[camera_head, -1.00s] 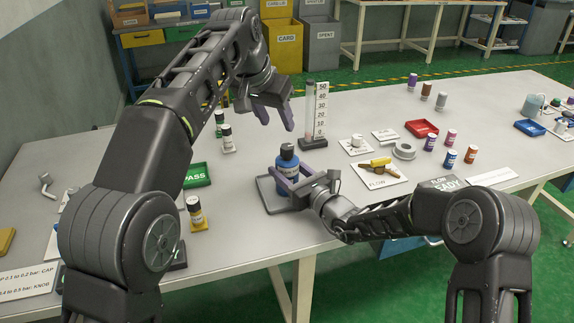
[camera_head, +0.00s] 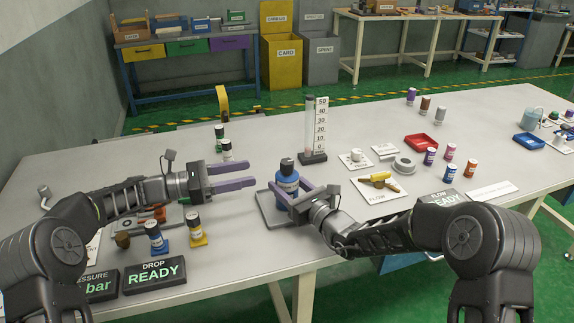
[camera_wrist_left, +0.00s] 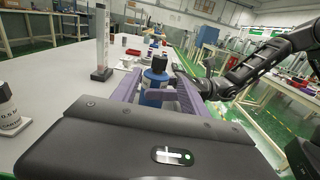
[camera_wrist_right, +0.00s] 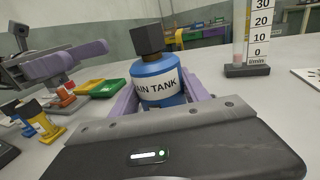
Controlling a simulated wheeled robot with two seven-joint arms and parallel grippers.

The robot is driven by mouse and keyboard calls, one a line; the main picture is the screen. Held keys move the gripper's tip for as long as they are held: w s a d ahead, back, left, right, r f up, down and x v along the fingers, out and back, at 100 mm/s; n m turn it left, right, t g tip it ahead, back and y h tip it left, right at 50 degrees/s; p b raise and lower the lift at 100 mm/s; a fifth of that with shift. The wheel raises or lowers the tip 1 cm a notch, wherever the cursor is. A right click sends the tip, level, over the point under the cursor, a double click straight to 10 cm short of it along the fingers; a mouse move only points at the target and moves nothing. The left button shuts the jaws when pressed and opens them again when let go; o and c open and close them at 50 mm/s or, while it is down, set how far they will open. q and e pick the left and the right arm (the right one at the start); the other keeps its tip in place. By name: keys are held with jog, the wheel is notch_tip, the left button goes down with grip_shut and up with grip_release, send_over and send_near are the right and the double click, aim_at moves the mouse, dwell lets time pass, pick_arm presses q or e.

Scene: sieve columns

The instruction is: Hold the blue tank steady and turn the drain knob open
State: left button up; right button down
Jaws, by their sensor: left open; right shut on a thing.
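The blue tank (camera_head: 287,184) with a black top stands upright on a grey tray (camera_head: 270,211). Its label reads "...AIN TANK" in the right wrist view (camera_wrist_right: 158,86). The black block-shaped top (camera_wrist_right: 147,39) looks like the drain knob. My right gripper (camera_head: 290,199) is shut on the blue tank's body from the right. My left gripper (camera_head: 250,175) is open and empty, to the left of the tank, its fingers pointing right toward it. In the left wrist view the tank (camera_wrist_left: 154,85) shows beyond the open left fingers.
A flow gauge column (camera_head: 310,130) stands behind the tank. Small bottles (camera_head: 196,230) stand front left, near a "DROP READY" display (camera_head: 153,275).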

aim_at(287, 165)
dwell(0.4)
pick_arm(q)
jog(key=x, duration=1.2)
jog(key=shift+c, duration=0.3)
grip_shut()
